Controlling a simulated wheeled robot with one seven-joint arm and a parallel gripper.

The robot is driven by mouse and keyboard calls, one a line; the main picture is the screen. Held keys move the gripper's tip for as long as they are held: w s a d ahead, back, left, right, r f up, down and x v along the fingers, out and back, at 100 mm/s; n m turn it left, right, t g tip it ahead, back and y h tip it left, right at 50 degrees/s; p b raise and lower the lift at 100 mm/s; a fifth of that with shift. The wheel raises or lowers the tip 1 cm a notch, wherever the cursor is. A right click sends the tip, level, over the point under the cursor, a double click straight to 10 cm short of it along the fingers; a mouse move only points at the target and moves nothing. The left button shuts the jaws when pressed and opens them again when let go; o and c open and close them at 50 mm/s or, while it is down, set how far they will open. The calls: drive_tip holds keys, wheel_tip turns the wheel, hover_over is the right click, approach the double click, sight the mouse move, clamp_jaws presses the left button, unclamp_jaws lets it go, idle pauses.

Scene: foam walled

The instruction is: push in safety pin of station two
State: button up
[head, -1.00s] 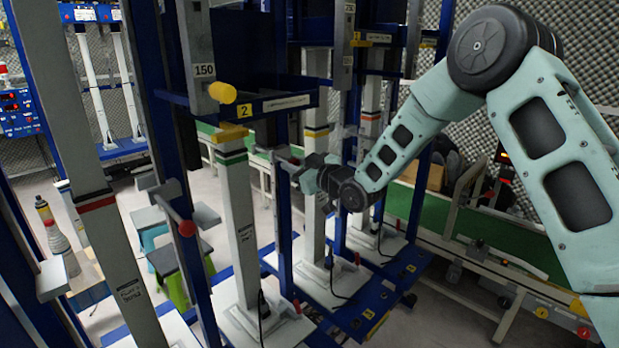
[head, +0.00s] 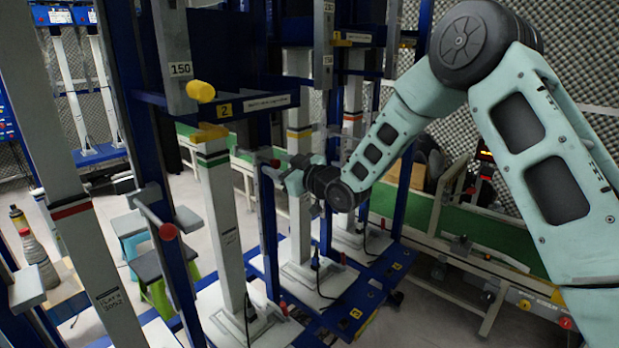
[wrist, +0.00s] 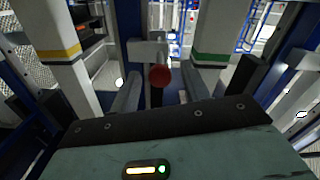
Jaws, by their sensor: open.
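The station two plate (head: 224,109) is a yellow label on a blue crossbar. A red ball knob (head: 275,163) on a grey rod stands out beside the white column with the green band (head: 212,157). A yellow knob (head: 201,91) sticks out from the grey 150 weight bar; which of the two is the safety pin I cannot tell. My gripper (head: 272,172) is close to the red knob. In the wrist view the knob (wrist: 160,76) shows between the two open fingers of my gripper (wrist: 160,96), with nothing gripped; contact cannot be told.
Blue uprights and white columns stand close on both sides of my gripper. Another red knob (head: 168,231) sits on the nearer station at left. Stools (head: 150,265) and bottles (head: 38,260) are at left. A green conveyor (head: 480,245) runs behind the stations.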

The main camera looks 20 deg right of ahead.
drive_tip(key=b+v, duration=0.2)
drive_tip(key=v, duration=1.3)
drive_tip(key=shift+s, duration=0.15)
drive_tip(key=s+a+f+m+g+h+p, duration=0.1)
drive_tip(key=s+a+g+h+p, duration=0.1)
drive_tip(key=s+a+g, duration=0.3)
drive_tip(key=s+a+f+g+h+p, duration=0.1)
drive_tip(key=s+a+f+g+h, duration=0.15)
drive_tip(key=s+a, duration=0.35)
drive_tip(key=s+d+r+g+h+p, duration=0.1)
drive_tip(key=s+g+h, duration=0.3)
drive_tip(key=s, duration=1.9)
drive_tip(key=r+g+p, duration=0.1)
drive_tip(key=g, duration=0.3)
drive_tip(key=shift+s, duration=0.4)
drive_tip(key=shift+r, duration=0.1)
